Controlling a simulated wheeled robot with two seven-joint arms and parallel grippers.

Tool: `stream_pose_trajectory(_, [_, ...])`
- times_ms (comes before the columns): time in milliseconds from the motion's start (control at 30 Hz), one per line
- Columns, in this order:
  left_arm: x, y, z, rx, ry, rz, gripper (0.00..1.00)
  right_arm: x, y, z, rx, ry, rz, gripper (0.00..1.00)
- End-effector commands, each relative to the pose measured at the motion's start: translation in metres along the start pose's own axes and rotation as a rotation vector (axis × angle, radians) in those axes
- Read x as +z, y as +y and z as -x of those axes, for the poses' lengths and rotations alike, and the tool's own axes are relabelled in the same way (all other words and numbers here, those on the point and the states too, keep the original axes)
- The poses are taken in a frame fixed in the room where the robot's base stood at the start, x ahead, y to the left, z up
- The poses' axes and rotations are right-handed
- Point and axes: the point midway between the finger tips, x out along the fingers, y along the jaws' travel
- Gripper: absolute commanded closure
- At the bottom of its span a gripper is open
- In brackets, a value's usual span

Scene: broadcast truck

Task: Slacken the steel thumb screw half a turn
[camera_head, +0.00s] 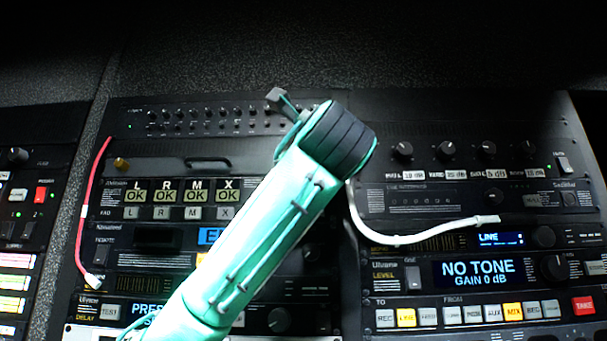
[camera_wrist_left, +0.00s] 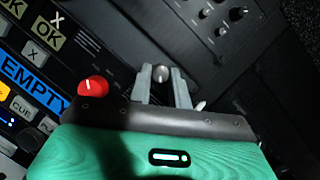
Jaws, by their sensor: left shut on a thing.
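In the left wrist view the steel thumb screw (camera_wrist_left: 161,73) is a small round grey knob on the dark panel. The two grey fingers of my left gripper (camera_wrist_left: 163,84) stand on either side of it, shut on it. In the head view my left arm reaches up from the bottom over the rack. My right gripper is in neither view.
A red knob (camera_wrist_left: 92,87) is close beside my left gripper. A brass-coloured screw (camera_head: 121,164) is on the rack's left side. A red cable (camera_head: 86,205) hangs at left. A white cable (camera_head: 420,238) runs right from behind my arm. Knobs and buttons crowd the panels.

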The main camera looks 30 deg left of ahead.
Motion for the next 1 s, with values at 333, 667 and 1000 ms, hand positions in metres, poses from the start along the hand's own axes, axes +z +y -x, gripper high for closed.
stream_pose_trajectory(333, [-0.002,-0.002,0.001,0.127,0.009,0.304,1.0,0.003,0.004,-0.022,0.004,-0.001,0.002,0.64])
stream_pose_trajectory(667, [0.0,-0.006,0.0,0.245,0.015,0.592,1.0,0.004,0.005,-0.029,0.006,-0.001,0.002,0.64])
stream_pose_trajectory(1000, [0.003,-0.008,-0.001,0.369,0.022,0.89,1.0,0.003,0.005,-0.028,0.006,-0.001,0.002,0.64])
